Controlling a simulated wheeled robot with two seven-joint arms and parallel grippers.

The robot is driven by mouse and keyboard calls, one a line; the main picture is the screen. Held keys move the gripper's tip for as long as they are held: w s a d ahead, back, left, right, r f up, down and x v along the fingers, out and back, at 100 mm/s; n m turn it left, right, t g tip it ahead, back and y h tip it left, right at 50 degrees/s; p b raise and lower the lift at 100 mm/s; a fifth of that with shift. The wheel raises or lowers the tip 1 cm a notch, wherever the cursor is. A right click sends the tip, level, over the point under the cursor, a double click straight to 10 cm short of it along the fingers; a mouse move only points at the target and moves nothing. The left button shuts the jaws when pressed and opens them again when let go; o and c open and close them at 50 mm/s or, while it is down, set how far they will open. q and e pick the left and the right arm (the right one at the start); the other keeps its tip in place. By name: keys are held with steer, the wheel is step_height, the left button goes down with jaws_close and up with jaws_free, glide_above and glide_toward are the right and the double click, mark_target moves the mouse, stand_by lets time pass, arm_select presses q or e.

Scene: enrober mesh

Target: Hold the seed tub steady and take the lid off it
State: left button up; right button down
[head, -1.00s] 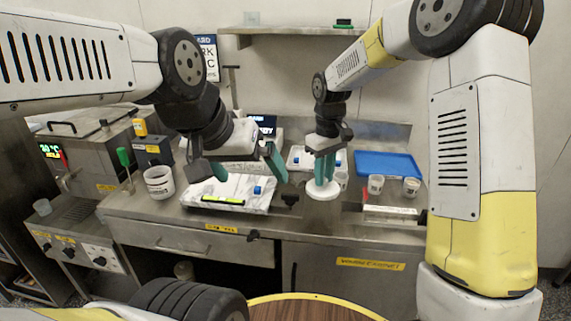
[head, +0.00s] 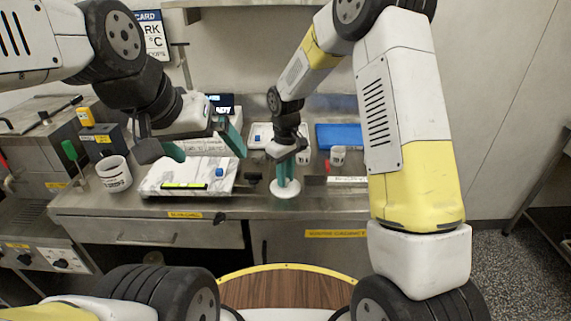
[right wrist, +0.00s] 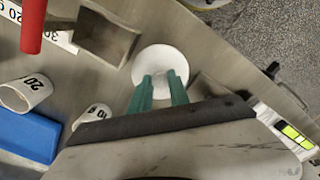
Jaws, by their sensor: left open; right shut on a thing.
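A white tub with dark lettering (head: 114,174) stands upright at the left end of the counter. Its top looks open; the lettering is too small to read. My left gripper (head: 203,150) is open and empty above the pale board, right of the tub and apart from it. My right gripper (head: 287,180) points down, its green fingers shut at a white round disc that looks like a lid (head: 285,194), near the counter's front edge. The disc also shows under the fingers in the right wrist view (right wrist: 160,60). I cannot tell whether it touches the counter; the gripped part is hidden.
A pale marbled board (head: 165,189) lies below my left gripper. Small white cups (head: 338,155) and a blue mat (head: 335,128) are behind the disc to the right. In the right wrist view a metal scoop or tray (right wrist: 105,38) is beside the disc.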

steer(key=c, duration=1.2)
jaws_free()
steer(key=shift+f, duration=0.1)
steer(key=shift+c, duration=0.2)
step_height(320, 180, up, 12)
steer(key=s+d+r+m+t+y, duration=0.1)
steer(key=s+d+r+m+t, duration=0.25)
steer(key=s+d+r, duration=0.65)
steer(key=s+d+r+m+t, duration=0.1)
steer(key=s+d+m, duration=0.1)
steer(key=s, duration=0.4)
steer(key=s+d+r+m+t+y, duration=0.1)
steer(key=s+d+m, duration=0.1)
steer(key=s, duration=0.5)
steer(key=shift+s+d+r+m+t, duration=0.25)
steer(key=shift+s+m+t, duration=0.1)
steer(key=shift+m, duration=0.1)
